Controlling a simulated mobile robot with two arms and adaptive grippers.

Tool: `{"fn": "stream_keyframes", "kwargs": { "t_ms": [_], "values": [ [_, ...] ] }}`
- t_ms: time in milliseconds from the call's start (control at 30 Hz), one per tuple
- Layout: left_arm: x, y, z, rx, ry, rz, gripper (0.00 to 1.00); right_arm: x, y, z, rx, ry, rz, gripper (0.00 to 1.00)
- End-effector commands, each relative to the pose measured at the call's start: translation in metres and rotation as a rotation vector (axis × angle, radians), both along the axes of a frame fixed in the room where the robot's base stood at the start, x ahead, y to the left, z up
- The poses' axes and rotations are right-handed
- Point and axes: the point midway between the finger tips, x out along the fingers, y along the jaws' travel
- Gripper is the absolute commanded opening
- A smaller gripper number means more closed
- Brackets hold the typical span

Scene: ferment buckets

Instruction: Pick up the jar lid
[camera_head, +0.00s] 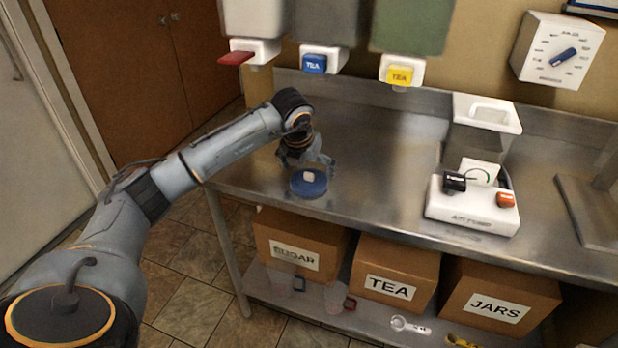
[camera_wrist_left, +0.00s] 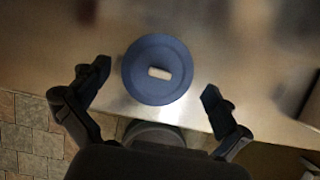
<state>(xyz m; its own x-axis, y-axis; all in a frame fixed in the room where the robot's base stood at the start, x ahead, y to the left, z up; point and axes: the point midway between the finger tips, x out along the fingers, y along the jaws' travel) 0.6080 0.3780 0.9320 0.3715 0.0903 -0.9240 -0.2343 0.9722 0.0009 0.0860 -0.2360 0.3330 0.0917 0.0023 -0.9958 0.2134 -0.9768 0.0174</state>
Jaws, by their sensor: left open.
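The jar lid (camera_head: 308,182) is a blue disc with a small pale knob on top. It lies on the steel counter near its front left edge. It also shows in the left wrist view (camera_wrist_left: 158,88), with the pale knob at its middle. My left gripper (camera_head: 308,162) is open above and just behind the lid. In the left wrist view the two fingers (camera_wrist_left: 157,82) stand apart on either side of the lid, not touching it. Nothing is between the fingertips that I can see held. My right gripper is not in view.
Dispensers with red, blue (camera_head: 314,64) and yellow (camera_head: 399,75) taps hang above. Boxes labelled SUGAR, TEA (camera_head: 392,287) and JARS (camera_head: 498,308) sit on the lower shelf. The counter between lid and device is clear.

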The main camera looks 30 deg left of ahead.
Motion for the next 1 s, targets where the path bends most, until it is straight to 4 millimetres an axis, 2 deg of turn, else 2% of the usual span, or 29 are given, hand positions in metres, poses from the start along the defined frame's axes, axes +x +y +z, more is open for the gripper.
{"fn": "stream_keyframes", "kwargs": {
  "t_ms": [133, 400, 600, 700, 833, 1000],
  "values": [
    [0.006, 0.001, -0.014, -0.002, 0.001, 0.001, 1.0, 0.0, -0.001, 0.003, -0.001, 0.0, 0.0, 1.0],
    [0.007, 0.002, -0.017, 0.0, 0.0, 0.0, 1.0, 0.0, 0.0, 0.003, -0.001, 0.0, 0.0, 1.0],
    [0.007, 0.002, -0.017, -0.001, 0.0, 0.0, 0.61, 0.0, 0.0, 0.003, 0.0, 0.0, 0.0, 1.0],
    [0.007, 0.001, -0.018, -0.001, 0.002, 0.0, 0.49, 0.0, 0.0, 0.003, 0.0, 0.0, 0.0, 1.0],
    [0.006, 0.001, -0.02, -0.002, 0.005, -0.001, 0.4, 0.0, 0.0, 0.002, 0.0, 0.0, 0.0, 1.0],
    [0.005, 0.0, -0.022, -0.002, 0.01, -0.002, 0.35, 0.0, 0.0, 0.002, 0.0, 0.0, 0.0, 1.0]
  ]
}}
